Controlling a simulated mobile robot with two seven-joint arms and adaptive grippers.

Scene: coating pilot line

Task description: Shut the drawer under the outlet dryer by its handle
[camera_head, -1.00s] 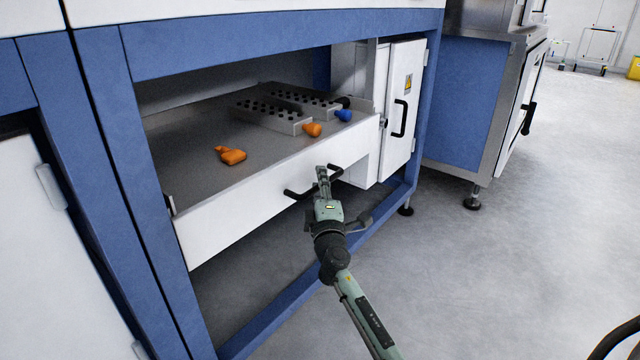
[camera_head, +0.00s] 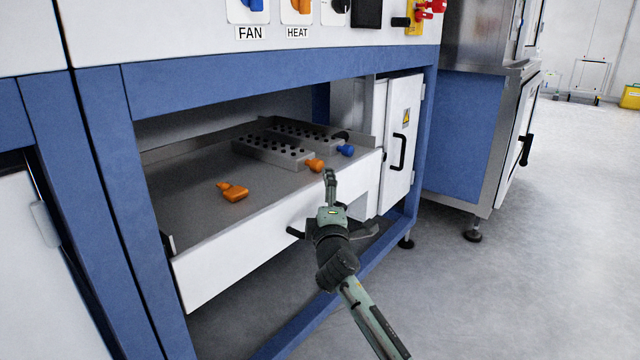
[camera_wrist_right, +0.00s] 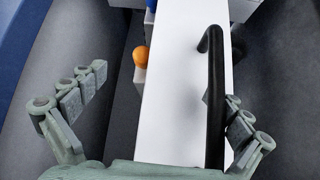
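The white drawer (camera_head: 225,255) under the outlet dryer stands pulled out of the blue frame. Its black bar handle (camera_head: 296,232) is on the front; my right gripper hides most of it in the head view. My right gripper (camera_head: 330,178) is in front of the drawer, its fingertips near the top edge of the front. In the right wrist view the right gripper (camera_wrist_right: 170,95) is open, its fingers spread on both sides of the drawer front (camera_wrist_right: 180,80). The handle (camera_wrist_right: 216,100) lies between them, closer to the right-hand fingers; contact cannot be told. My left gripper is not in view.
In the drawer are perforated metal blocks (camera_head: 270,150), an orange-handled item (camera_head: 234,191), an orange knob (camera_head: 314,165) and a blue knob (camera_head: 345,150). A white cabinet door (camera_head: 402,135) is right of the drawer. The floor (camera_head: 540,280) at right is clear.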

